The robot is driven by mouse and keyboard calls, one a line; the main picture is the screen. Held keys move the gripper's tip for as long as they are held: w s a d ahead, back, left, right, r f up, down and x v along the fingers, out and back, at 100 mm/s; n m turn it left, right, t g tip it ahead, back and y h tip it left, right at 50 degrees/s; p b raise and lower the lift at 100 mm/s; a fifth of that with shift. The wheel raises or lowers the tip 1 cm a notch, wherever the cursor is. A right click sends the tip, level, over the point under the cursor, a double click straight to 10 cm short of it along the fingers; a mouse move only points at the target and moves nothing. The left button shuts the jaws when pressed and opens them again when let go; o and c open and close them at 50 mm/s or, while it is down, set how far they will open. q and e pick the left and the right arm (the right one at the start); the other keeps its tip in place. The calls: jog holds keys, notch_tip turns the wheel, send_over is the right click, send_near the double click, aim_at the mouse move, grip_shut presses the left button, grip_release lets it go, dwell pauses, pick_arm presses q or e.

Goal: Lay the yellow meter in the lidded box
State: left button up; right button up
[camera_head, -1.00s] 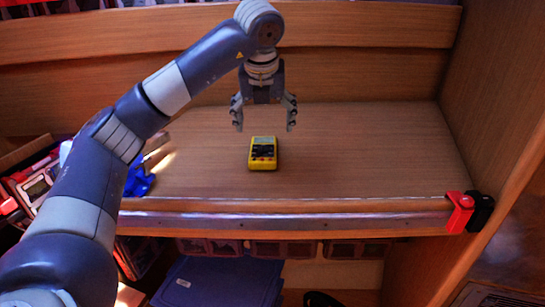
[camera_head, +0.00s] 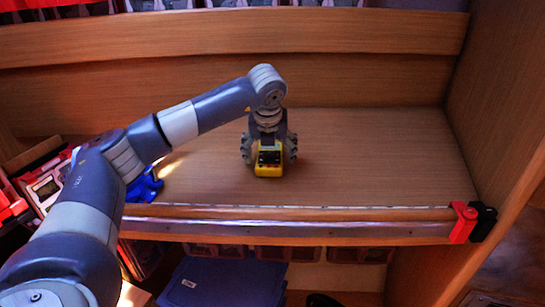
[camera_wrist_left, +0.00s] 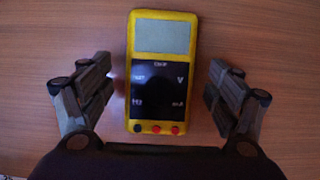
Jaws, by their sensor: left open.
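The yellow meter (camera_head: 269,170) lies on the wooden shelf, face up, with a dark panel and a grey display. My left gripper (camera_head: 269,158) is lowered over it from above, with a finger on each side. In the left wrist view the meter (camera_wrist_left: 160,72) sits between the open fingers of the left gripper (camera_wrist_left: 160,92), with a gap on both sides. The gripper hides part of the meter in the head view. My right gripper is not in view. I cannot make out a lidded box for certain; a blue box-like thing (camera_head: 222,282) is below the shelf.
A metal-edged lip (camera_head: 330,224) runs along the shelf front. A red clamp (camera_head: 464,222) and a black one sit at its right end. A blue object (camera_head: 145,185) and cluttered items (camera_head: 45,185) are at the left. The shelf right of the meter is clear.

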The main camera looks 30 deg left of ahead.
pick_arm(q)
jog(key=c, duration=1.4)
jog(key=shift+r, duration=0.1)
